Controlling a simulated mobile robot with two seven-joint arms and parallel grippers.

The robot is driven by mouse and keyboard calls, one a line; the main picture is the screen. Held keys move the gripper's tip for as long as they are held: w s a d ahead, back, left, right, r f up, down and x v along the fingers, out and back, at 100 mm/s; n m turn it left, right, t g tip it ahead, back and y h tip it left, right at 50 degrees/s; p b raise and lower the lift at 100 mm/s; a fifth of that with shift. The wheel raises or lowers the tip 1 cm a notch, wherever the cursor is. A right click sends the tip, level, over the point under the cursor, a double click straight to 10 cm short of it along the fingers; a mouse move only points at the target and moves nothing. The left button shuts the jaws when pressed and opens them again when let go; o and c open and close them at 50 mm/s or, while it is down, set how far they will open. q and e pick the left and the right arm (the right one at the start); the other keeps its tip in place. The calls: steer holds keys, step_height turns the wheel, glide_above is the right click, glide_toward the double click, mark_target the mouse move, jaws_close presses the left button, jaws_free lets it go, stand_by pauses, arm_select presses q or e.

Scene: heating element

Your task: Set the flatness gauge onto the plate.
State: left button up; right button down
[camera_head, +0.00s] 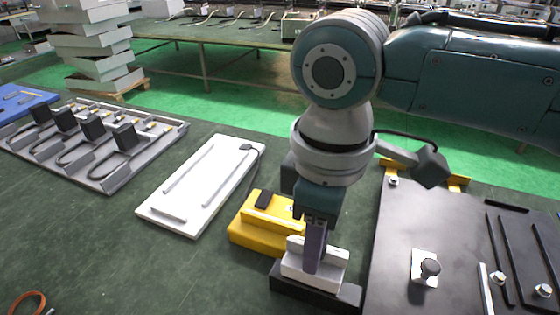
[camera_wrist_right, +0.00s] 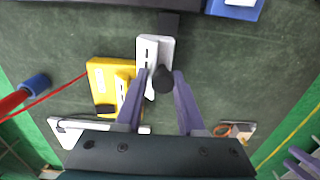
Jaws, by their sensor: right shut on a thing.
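The flatness gauge, which I take to be the pale block (camera_head: 316,267), is under my right gripper (camera_head: 314,262). It sits on or just above a black base (camera_head: 338,295); I cannot tell if they touch. In the right wrist view the gauge (camera_wrist_right: 153,52) shows a dark knob (camera_wrist_right: 163,79) between the purple fingers (camera_wrist_right: 163,82), which are shut on it. The black plate (camera_head: 400,226) lies to the right, apart from the gauge. Purple fingers at the right wrist view's lower right edge seem to be my left gripper (camera_wrist_right: 302,163); their opening is unclear.
A yellow block (camera_head: 262,233) stands close left of the gauge. A white panel (camera_head: 190,200) and a grey tray (camera_head: 110,175) of black-headed parts lie further left. The plate carries a small white piece with a black knob (camera_head: 429,268), bolts and bars. Its near middle looks bare.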

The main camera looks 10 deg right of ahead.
steer(key=shift+s+a, duration=0.1)
steer(key=shift+s, duration=0.1)
stand_by(0.4)
steer(key=shift+s+d+p, duration=0.1)
steer(key=shift+d+p, duration=0.1)
steer(key=shift+p, duration=0.15)
steer(key=s+d+p, duration=0.1)
steer(key=d+p, duration=0.1)
steer(key=s+d+p, duration=0.1)
steer(key=d+p, duration=0.1)
steer(key=s+d+p, duration=0.2)
steer(key=shift+s+r, duration=0.1)
steer(key=shift+r, duration=0.05)
steer(key=shift+s+d, duration=0.15)
steer(key=shift+d, duration=0.1)
steer(key=shift+f, duration=0.3)
steer(key=c, duration=0.7)
jaws_free()
steer(key=shift+s+d, duration=0.1)
steer(key=shift+o, duration=0.3)
